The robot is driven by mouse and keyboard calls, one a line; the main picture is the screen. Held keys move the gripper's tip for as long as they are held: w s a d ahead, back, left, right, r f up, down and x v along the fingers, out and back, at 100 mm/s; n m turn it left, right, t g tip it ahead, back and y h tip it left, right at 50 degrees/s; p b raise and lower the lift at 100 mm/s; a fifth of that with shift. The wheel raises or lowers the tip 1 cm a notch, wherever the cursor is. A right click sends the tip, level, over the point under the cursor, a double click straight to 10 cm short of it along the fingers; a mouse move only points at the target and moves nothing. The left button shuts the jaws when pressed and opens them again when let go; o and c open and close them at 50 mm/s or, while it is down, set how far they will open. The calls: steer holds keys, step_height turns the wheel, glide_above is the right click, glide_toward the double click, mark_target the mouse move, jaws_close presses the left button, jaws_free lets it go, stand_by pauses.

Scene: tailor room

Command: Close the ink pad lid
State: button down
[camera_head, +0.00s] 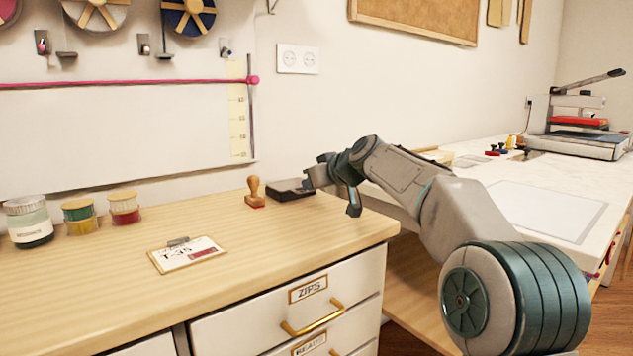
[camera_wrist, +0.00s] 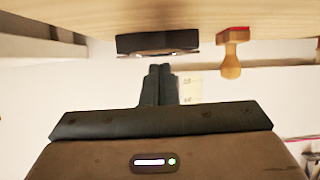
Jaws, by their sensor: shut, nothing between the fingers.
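The ink pad (camera_head: 288,192) is a small black case on the wooden counter top, near its back right. It also shows in the wrist view (camera_wrist: 158,42), where the counter is at the top of the picture. I cannot clearly tell how far its lid stands open. My gripper (camera_wrist: 160,69) is shut and empty, its fingertips close in front of the pad; I cannot tell whether they touch it. In the head view my gripper (camera_head: 312,177) is at the pad's right end and partly hidden by my wrist.
A wooden stamp (camera_head: 255,192) with a red base stands just left of the pad. A label card (camera_head: 187,254), two thread spools (camera_head: 124,208) and a jar (camera_head: 29,222) are farther left. A white table (camera_head: 545,190) with a press (camera_head: 580,125) is at right. The counter's front middle is clear.

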steer(key=shift+s, duration=0.15)
steer(key=shift+s+d+r+b, duration=0.25)
steer(key=shift+s+d+b, duration=0.15)
steer(key=shift+b, duration=0.05)
steer(key=p+v, duration=0.1)
steer(key=v, duration=1.3)
steer(key=s+d+r+m+g+h+p, duration=0.1)
steer(key=s+d+m+g+h+p, duration=0.1)
steer(key=s+p, duration=0.8)
steer(key=s+d+r+m+g+h+p, duration=0.1)
steer(key=s+d+m+g+h+p, duration=0.1)
steer(key=s+p, duration=0.9)
steer(key=s+d+r+m+g+h+p, duration=0.1)
steer(key=s+d+m+g+h+p, duration=0.1)
steer(key=s+p, duration=0.8)
steer(key=m+g+h+p, duration=0.1)
steer(key=p, duration=0.4)
steer(key=shift+s+d+r+m+g+h, duration=0.2)
steer(key=shift+r+m+g+h, duration=0.1)
steer(key=shift+r+m+h, duration=0.1)
